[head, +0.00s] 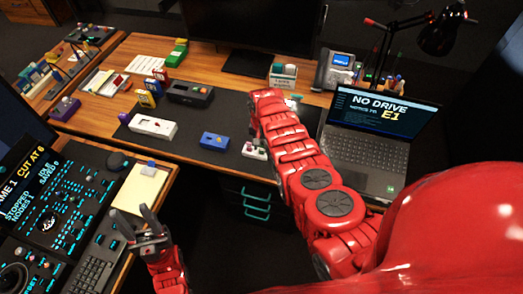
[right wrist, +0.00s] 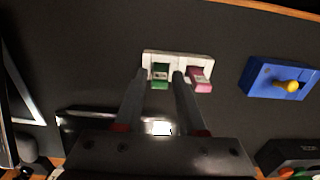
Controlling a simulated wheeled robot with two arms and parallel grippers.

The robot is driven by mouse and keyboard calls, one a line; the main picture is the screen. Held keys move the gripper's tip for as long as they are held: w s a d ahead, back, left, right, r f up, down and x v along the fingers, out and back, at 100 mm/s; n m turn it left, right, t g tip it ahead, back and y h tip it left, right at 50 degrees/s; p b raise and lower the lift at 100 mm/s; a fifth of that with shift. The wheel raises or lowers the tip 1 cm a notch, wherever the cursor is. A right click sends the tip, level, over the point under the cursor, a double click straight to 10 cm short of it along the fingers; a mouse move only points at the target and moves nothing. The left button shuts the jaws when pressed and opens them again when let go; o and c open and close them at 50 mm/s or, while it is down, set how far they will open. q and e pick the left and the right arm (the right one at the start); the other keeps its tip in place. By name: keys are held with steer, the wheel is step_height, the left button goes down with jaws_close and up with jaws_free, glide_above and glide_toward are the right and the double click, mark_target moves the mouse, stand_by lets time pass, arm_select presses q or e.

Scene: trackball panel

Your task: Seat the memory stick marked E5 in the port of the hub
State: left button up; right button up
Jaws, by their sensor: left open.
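A small white holder (head: 247,153) stands on the dark desk mat beside my right arm. In the right wrist view the white holder (right wrist: 178,56) carries a green stick (right wrist: 160,75) and a pink stick (right wrist: 200,78). My right gripper (right wrist: 160,74) is open, its fingers on either side of the green stick with a gap to each. I cannot read a marking on either stick, nor tell which thing is the hub. My left gripper (head: 134,212) is open and empty at the lower left, by the console.
A blue box (head: 214,140), a white box (head: 153,127) and a dark box (head: 190,93) stand on the mat. The laptop (head: 378,135) at the right reads NO DRIVE and E1. A notepad (head: 138,190) lies near my left gripper. Bare mat lies between the boxes.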

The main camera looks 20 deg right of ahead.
jaws_close()
steer(key=shift+r, duration=0.25)
